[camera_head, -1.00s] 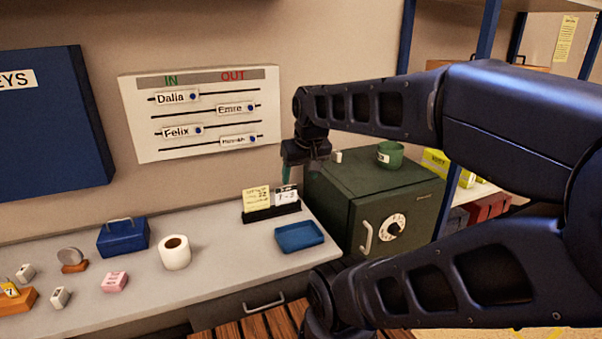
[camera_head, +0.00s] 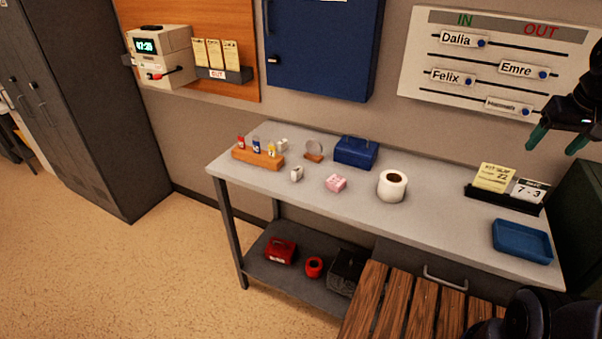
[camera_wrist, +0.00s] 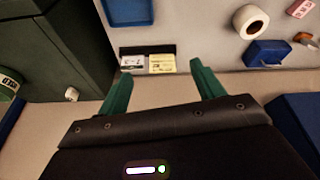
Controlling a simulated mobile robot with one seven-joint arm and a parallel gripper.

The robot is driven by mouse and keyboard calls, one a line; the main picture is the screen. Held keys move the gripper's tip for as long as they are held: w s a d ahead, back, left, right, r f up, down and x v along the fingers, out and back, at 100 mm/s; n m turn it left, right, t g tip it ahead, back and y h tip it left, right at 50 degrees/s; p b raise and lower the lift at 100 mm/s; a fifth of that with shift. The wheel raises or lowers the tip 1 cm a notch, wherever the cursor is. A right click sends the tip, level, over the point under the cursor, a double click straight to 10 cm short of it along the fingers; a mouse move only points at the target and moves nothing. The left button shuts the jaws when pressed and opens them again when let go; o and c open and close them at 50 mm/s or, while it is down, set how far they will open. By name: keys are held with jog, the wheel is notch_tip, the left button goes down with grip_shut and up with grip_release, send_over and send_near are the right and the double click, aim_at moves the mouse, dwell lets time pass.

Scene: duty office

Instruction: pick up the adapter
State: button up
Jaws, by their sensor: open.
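No object can be told for certain as the adapter. A small white block (camera_head: 297,173) lies on the desk in front of the wooden rack, and another small white item (camera_head: 283,144) is behind the rack. A small white piece (camera_wrist: 71,94) also shows on the green safe in the wrist view. My gripper (camera_head: 557,140) is at the right of the head view, raised above the desk's right end. Its green fingers are apart and empty, as the wrist view also shows (camera_wrist: 160,72). It is far from the white items on the desk.
The grey desk (camera_head: 440,225) holds a blue box (camera_head: 356,152), a pink block (camera_head: 335,183), a paper roll (camera_head: 392,186), a card holder (camera_head: 505,199) and a blue tray (camera_head: 522,241). A green safe (camera_head: 578,205) stands at right. A wooden slatted surface (camera_head: 400,305) is in front.

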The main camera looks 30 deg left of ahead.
jog(key=w+a+r+n+g, duration=0.15)
jog(key=w+a+n, duration=0.25)
jog(key=w+a, duration=0.8)
jog(key=w+a+f+n+g, duration=0.1)
jog(key=a+f+n, duration=0.1)
jog(key=a, duration=0.8)
jog(key=w+a+f+n, duration=0.2)
jog(key=a+f, duration=0.1)
jog(key=a, duration=0.7)
jog(key=n+g+h, duration=0.2)
jog(key=n, duration=0.4)
send_near(297, 169)
jog(key=shift+t, duration=0.25)
jog(key=f, duration=0.3)
jog(key=d+f, duration=0.1)
jog(key=f, duration=0.6)
jog(key=shift+s+d+f, duration=0.2)
jog(key=shift+s+f, duration=0.05)
jog(key=c, duration=1)
